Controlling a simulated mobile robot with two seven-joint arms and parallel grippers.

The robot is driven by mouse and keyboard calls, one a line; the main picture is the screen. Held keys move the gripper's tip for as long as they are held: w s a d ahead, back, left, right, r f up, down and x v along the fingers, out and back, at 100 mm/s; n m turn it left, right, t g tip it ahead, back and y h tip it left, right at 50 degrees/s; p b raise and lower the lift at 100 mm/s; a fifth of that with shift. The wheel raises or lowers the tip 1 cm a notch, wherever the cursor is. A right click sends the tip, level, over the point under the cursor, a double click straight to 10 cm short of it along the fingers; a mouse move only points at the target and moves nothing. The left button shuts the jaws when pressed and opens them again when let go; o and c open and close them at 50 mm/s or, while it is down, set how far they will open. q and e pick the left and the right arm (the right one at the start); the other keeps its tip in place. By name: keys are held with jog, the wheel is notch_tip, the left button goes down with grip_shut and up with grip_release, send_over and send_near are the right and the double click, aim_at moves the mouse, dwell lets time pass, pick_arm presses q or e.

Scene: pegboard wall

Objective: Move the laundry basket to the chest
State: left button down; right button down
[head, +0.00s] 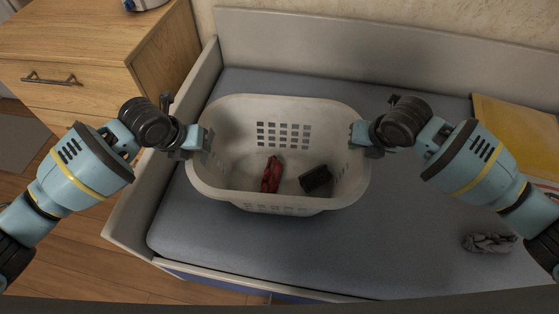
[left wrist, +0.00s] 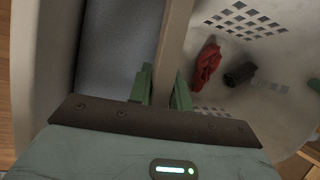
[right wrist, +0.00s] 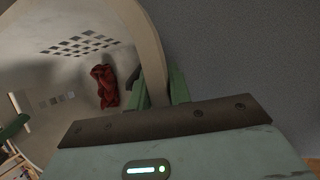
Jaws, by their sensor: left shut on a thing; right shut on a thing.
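The white laundry basket (head: 285,203) is in the middle of the head view, over the grey-blue bed mattress. I cannot tell whether it touches the mattress. A red cloth (head: 271,174) and a dark cloth (head: 316,179) lie inside it. My left gripper (head: 203,140) is shut on the basket's left rim; the rim also shows between its fingers in the left wrist view (left wrist: 172,60). My right gripper (head: 358,138) is shut on the right rim, which shows in the right wrist view (right wrist: 151,50). A wooden chest (head: 75,45) with a drawer handle stands at the upper left.
The bed's white side panel (head: 190,93) stands between the mattress (head: 300,245) and the chest. A grey cloth (head: 488,243) lies at the mattress's right. A yellow item (head: 515,135) is at the far right. An object (head: 144,4) stands at the chest's back edge.

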pick_arm(q)
jog(key=shift+r, duration=0.15)
pick_arm(e)
jog(key=shift+r, duration=0.15)
